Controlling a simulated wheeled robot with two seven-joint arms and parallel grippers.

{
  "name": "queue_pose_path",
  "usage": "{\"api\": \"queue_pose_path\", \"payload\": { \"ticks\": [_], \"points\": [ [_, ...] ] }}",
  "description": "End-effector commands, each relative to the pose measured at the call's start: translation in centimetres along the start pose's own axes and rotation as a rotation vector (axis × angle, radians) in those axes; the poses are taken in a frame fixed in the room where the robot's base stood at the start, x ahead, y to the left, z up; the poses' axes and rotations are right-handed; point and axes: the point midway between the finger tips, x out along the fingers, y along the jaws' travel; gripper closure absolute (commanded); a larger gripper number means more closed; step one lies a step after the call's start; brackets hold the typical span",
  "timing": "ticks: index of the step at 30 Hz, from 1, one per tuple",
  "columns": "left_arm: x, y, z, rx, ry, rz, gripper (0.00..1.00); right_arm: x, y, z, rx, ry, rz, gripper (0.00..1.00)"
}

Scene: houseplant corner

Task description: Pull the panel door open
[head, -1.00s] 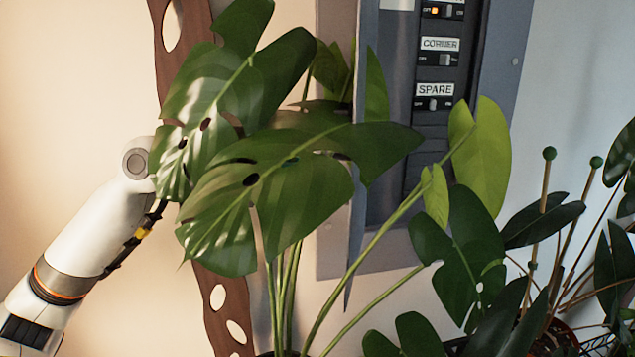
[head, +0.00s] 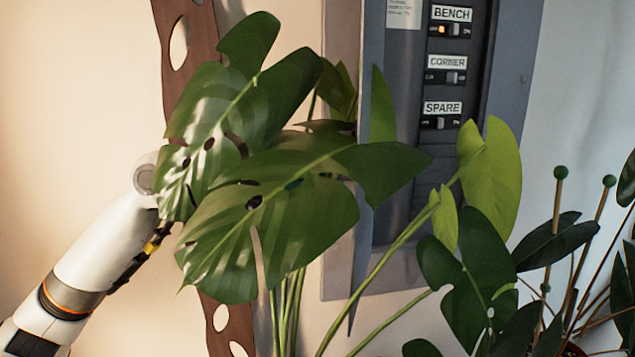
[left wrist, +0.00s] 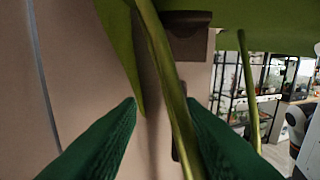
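The panel door (head: 371,50) is a blue-grey sheet seen nearly edge-on, swung out from the grey electrical panel (head: 515,85). The panel's inside shows switches labelled BENCH, CORNER and SPARE. Large monstera leaves (head: 290,195) cover part of the door. My left arm comes in from the left, and its gripper is hidden behind these leaves in the head view. In the left wrist view my left gripper (left wrist: 164,104) has its two green fingers apart, with a green stem (left wrist: 170,85) crossing the gap. I cannot tell whether the fingers touch the door. My right gripper is not in view.
A brown wooden strip with holes (head: 185,50) stands left of the panel. Yellow-green leaves (head: 490,180) hang before the panel's lower right. Darker plants with thin stakes (head: 552,235) fill the lower right. A black shelf (left wrist: 235,90) stands farther off in the left wrist view.

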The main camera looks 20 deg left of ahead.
Motion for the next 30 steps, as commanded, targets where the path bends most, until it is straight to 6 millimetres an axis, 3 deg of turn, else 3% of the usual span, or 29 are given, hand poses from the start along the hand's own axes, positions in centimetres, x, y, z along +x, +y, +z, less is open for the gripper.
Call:
{"api": "queue_pose_path", "payload": {
  "ticks": [14,17,24,30],
  "points": [
    [0.1,0.0,0.3,-0.001,0.004,-0.001,0.71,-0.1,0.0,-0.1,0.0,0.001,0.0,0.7],
    [0.1,0.0,1.6,0.002,0.0,-0.001,0.71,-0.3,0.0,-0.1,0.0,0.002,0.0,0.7],
    [-0.1,-0.2,7.0,0.004,-0.015,0.0,0.71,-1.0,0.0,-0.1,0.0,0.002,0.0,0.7],
    [-0.1,-0.3,9.6,0.002,-0.009,-0.001,0.71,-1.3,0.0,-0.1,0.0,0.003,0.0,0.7]
  ]
}}
